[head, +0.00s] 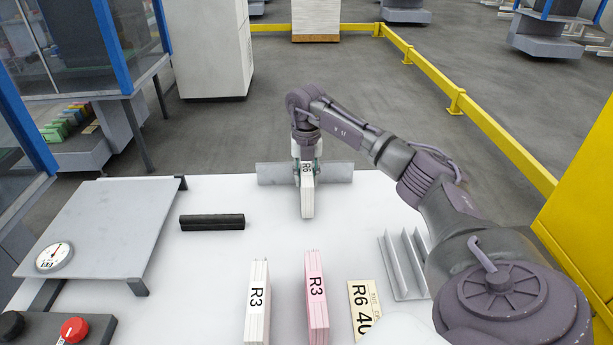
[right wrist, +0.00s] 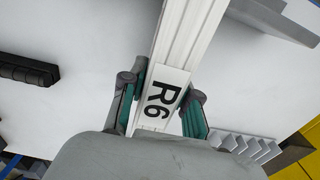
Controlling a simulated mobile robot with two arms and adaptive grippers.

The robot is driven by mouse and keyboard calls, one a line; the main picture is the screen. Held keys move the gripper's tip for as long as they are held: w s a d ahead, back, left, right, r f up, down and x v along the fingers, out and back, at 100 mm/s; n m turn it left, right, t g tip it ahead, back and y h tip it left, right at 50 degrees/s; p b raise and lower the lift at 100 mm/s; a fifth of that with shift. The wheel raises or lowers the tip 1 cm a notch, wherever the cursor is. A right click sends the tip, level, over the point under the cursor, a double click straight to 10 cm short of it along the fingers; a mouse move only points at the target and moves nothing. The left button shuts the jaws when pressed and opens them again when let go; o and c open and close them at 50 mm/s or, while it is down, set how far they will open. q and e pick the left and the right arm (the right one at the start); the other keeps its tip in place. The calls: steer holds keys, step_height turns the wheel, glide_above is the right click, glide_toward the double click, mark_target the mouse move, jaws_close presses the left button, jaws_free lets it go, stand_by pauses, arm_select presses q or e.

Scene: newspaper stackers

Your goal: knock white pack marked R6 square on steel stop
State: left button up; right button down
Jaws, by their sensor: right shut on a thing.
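The steel stop (head: 271,174) is a grey upright plate at the back of the white table, behind the pack. Part of the stop (right wrist: 272,20) shows at top right in the right wrist view. I cannot tell whether pack and stop touch. My left gripper is out of view.
A black bar (head: 212,222) lies left of the pack. A finned metal rack (head: 404,265) is at right, a grey plate with dial (head: 110,225) at left.

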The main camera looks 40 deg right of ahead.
mark_target(307, 176)
steer(key=shift+d+r, duration=0.15)
steer(key=shift+r, duration=0.1)
steer(key=shift+s+a+f+p, duration=0.1)
steer(key=shift+s+a+p, duration=0.3)
steer(key=shift+s+p, duration=0.1)
steer(key=shift+s+a+f+p, duration=0.1)
steer(key=shift+s+a+p, duration=0.25)
steer(key=shift+s+a, duration=0.4)
step_height(307, 176, up, 6)
steer(key=p, duration=0.5)
